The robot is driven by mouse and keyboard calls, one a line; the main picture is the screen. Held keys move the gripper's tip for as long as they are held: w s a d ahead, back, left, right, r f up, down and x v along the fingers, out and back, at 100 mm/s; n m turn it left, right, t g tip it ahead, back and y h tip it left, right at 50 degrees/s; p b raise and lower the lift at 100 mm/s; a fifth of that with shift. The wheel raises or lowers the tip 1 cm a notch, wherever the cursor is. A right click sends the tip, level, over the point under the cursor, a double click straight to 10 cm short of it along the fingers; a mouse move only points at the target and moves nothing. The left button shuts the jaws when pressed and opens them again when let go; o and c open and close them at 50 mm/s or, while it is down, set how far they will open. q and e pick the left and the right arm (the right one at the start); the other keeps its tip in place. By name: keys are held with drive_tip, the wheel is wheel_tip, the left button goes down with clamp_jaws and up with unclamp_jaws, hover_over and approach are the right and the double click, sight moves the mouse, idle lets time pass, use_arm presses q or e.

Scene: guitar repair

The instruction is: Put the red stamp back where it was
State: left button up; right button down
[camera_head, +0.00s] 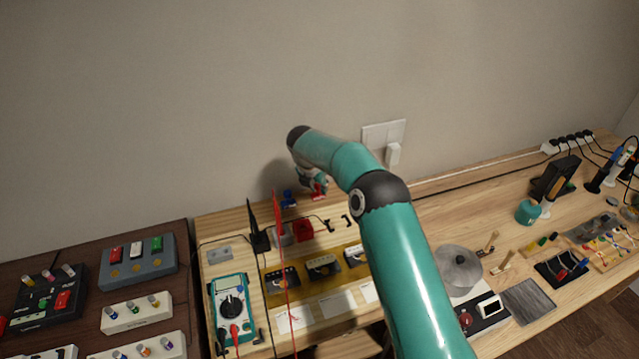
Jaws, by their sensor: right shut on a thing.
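The red stamp (318,191) is at the back edge of the wooden bench, beside a small blue stamp (289,198). My right gripper (316,184) is right above the red stamp and shut on it. The gripper is small in the picture and partly hidden by my own arm. I cannot tell whether the stamp's base touches the bench. My left gripper is not in view.
A red block (303,230) and a grey one stand just in front. Red and black probes rise near the teal multimeter (232,307). A yellow tray (325,268) with pedals lies in front. A wall socket (384,134) is behind. Some bench right of my arm is clear.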

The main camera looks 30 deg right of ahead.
drive_tip(key=c, duration=1)
unclamp_jaws()
drive_tip(key=b+v, duration=0.1)
drive_tip(key=v, duration=1.1)
